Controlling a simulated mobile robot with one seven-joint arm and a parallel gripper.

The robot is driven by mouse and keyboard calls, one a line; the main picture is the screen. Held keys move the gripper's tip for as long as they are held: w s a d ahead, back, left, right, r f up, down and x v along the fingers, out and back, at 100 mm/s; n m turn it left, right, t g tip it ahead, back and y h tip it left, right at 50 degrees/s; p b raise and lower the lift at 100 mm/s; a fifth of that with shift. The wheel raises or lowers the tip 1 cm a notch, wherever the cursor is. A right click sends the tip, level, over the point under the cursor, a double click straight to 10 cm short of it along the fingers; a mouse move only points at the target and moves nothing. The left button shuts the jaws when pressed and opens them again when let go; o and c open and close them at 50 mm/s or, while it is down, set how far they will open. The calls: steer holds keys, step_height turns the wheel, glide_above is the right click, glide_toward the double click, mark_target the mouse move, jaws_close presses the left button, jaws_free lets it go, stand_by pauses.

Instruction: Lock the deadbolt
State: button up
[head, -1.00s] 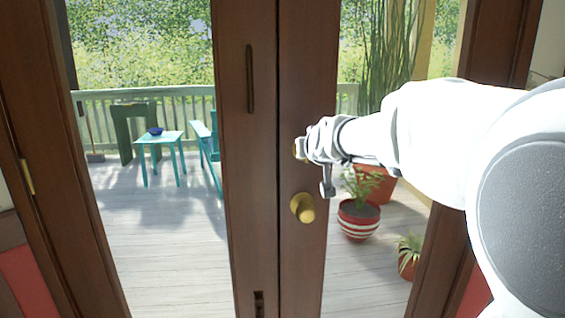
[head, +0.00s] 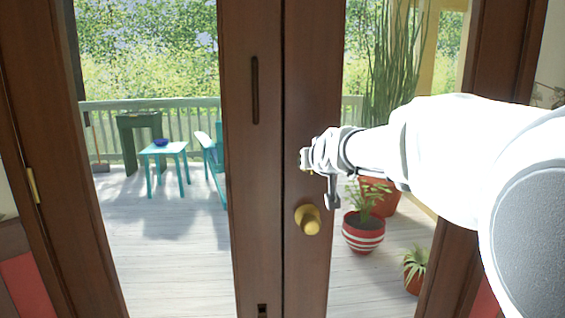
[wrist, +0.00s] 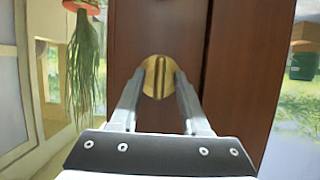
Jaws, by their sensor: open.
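The deadbolt (wrist: 150,84) shows in the wrist view as a round brass plate with a raised thumb-turn across it, set in the brown wooden door. The thumb-turn runs along the picture's up-down direction. My gripper (wrist: 157,76) is open, with one finger on each side of the thumb-turn. I cannot tell whether the fingers touch it. In the head view my gripper (head: 308,160) is at the door's edge stile above the knob, and it hides most of the deadbolt.
A brass knob (head: 308,219) sits below my gripper on the same glazed double door (head: 310,80). Through the glass are a teal table (head: 164,150), a chair (head: 213,150) and potted plants (head: 363,231) on a deck. The space before the left panel is clear.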

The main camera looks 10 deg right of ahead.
steer(key=p+v, duration=0.5)
steer(key=v, duration=1.2)
steer(key=shift+s+r+p, duration=0.15)
steer(key=shift+p, duration=0.2)
steer(key=s+f+g, duration=0.7)
steer(key=s+f, duration=0.7)
steer(key=s, duration=0.4)
step_height(320, 180, up, 19)
steer(key=s+g+p, duration=0.1)
steer(key=p, duration=1.9)
steer(key=shift+s+r+p, duration=0.2)
steer(key=shift+s+p, duration=0.15)
